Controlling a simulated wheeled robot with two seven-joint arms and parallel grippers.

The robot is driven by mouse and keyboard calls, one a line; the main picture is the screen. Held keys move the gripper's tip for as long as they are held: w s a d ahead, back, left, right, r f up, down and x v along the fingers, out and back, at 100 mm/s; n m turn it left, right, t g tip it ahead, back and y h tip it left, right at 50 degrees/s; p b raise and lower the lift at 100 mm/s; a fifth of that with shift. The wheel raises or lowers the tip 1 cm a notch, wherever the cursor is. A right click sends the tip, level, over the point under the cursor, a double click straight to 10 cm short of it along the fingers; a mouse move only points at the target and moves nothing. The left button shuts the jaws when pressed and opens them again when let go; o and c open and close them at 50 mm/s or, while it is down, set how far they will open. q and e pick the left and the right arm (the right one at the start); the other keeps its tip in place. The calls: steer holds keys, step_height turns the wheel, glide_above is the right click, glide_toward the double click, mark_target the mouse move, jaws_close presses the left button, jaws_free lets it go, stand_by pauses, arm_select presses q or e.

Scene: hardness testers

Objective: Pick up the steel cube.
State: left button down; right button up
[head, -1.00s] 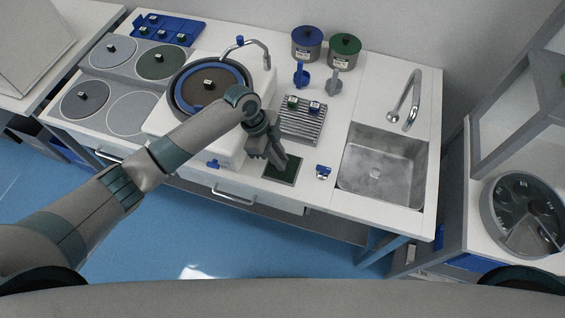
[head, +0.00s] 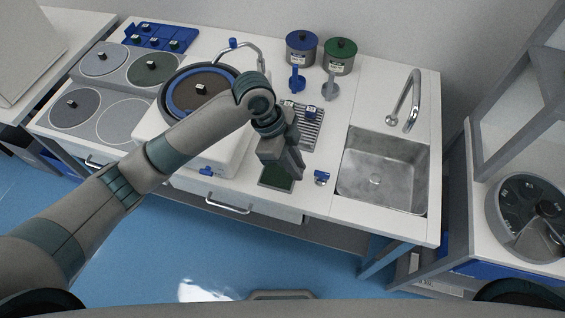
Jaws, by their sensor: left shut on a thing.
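My left gripper (head: 290,175) reaches over the front of the white bench and points down. It is shut, just above the dark green pad (head: 277,183) near the front edge, and covers part of that pad. The thing between its fingers is hidden by the fingers and the viewing angle, so its faces cannot be made out. No bare steel cube shows plainly elsewhere on the bench. My right gripper is not in view.
A small blue-and-white item (head: 322,177) stands just right of the gripper. Behind it is a ribbed rack (head: 312,130) with small labelled pieces. The sink (head: 385,165) is to the right, and a grinding wheel (head: 184,90) to the left.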

arm_select(q)
steer(key=s+d+r+b, duration=0.1)
steer(key=s+d+r, duration=0.1)
steer(key=s+d, duration=0.1)
steer(key=shift+s+r, duration=0.1)
steer(key=shift+r, duration=0.25)
steer(key=shift+a, duration=0.1)
